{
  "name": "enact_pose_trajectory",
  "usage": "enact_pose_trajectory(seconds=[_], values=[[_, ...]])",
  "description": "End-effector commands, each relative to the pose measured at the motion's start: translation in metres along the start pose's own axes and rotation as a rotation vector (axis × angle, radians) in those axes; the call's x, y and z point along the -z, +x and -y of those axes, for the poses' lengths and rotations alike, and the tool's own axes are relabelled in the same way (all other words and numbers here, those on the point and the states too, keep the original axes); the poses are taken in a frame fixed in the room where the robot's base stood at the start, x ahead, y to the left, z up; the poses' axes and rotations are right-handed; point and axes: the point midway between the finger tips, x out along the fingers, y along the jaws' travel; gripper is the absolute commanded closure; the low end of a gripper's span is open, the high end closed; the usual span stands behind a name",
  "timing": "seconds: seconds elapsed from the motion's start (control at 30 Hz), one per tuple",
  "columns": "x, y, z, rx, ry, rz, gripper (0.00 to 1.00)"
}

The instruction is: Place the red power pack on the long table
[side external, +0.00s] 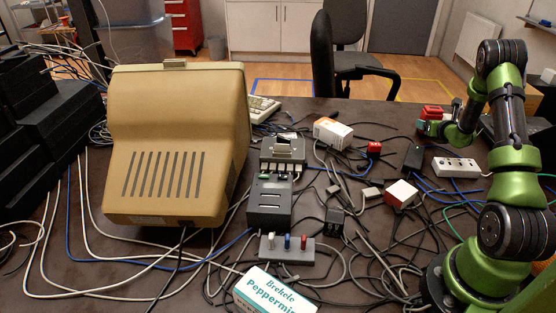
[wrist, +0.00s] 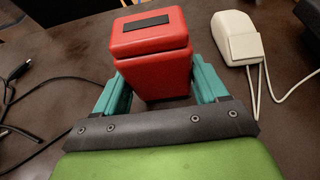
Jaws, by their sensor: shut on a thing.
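The red power pack (wrist: 150,52) is a red block with a dark patch on its top. In the wrist view it sits between the teal fingers of my gripper (wrist: 160,82), which is shut on it. In the side view the red pack (side external: 432,112) shows small at the tips of my gripper (side external: 424,123), near the far right of the long brown table (side external: 380,112). The table top also shows in the wrist view (wrist: 60,70). I cannot tell whether the pack's underside touches the table.
A pale mouse (wrist: 235,38) lies right of the pack, and a black cable (wrist: 20,82) lies to its left. A beige monitor (side external: 175,145), a white power strip (side external: 456,167), a smaller red item (side external: 374,147) and many cables crowd the table. The far edge is clearer.

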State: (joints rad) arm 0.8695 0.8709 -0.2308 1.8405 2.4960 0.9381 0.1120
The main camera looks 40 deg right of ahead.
Motion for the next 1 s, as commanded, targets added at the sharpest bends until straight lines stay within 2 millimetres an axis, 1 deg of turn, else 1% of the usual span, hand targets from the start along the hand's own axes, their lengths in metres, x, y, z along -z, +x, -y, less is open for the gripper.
enact_pose_trajectory(seconds=[0.03, 0.13, 0.27, 0.3, 0.43, 0.47, 0.7, 0.8, 0.87, 0.97, 1.0], values=[[-0.003, 0.0, 0.0, 0.001, 0.001, 0.007, 0.81], [-0.003, 0.0, 0.0, 0.0, 0.001, 0.006, 0.81], [0.0, 0.001, 0.0, 0.0, 0.0, 0.005, 0.81], [0.002, 0.001, 0.0, 0.0, 0.0, 0.002, 0.25], [0.002, 0.001, 0.0, 0.0, 0.0, 0.002, 0.05], [0.002, 0.001, 0.0, 0.0, 0.0, 0.002, 0.02], [0.001, 0.001, 0.0, 0.0, 0.0, 0.002, 0.02], [-0.003, -0.001, 0.0, 0.0, 0.0, 0.003, 0.02], [-0.002, -0.006, 0.0, 0.0, 0.0, 0.002, 0.02], [-0.002, -0.021, 0.0, 0.0, 0.0, 0.001, 0.02], [-0.002, -0.029, 0.0, 0.001, 0.001, 0.002, 0.02]])
